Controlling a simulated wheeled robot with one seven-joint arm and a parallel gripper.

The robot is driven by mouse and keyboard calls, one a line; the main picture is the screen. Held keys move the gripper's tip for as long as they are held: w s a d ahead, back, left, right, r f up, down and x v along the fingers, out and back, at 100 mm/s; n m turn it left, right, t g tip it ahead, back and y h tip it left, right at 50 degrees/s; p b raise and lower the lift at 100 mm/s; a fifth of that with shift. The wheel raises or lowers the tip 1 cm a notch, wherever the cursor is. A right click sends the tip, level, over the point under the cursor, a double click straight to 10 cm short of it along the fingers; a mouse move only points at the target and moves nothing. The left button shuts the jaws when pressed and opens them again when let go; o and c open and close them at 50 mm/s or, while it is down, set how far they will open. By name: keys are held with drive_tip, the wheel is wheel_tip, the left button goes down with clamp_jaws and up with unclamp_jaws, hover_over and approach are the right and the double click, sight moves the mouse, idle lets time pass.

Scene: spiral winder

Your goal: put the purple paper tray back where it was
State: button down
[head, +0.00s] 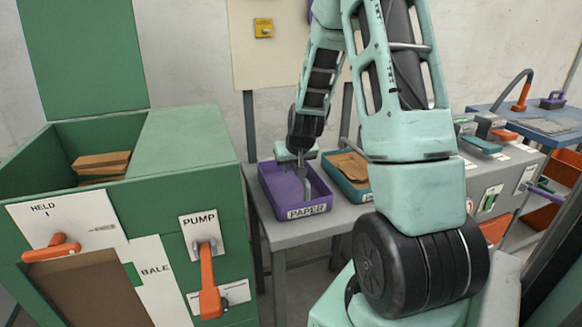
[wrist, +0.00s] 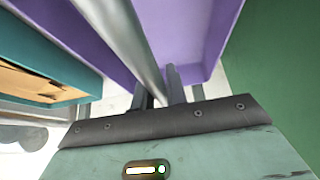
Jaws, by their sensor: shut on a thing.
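The purple paper tray (head: 277,188) has a white PAPER label on its front and is at the left end of the grey table, beside the green machine. My gripper (head: 303,172) reaches down into the tray from above. In the wrist view, my fingers (wrist: 165,88) are shut on a grey metal bar that runs across the purple tray (wrist: 190,30). The tray looks empty and level. I cannot tell whether its underside touches the table.
A teal tray (head: 358,190) with brown card stands close on the right of the purple tray. The green baling machine (head: 190,150), with an orange pump lever (head: 209,290), stands close on the left. The grey table (head: 285,232) has a little bare room in front.

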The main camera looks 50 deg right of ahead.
drive_tip(key=c, duration=1.4)
unclamp_jaws()
drive_tip(key=shift+r, duration=0.3)
drive_tip(key=p+v, duration=0.1)
drive_tip(key=v, duration=1)
drive_tip(key=shift+s+a+r, duration=0.15)
drive_tip(key=shift+s+a, duration=0.05)
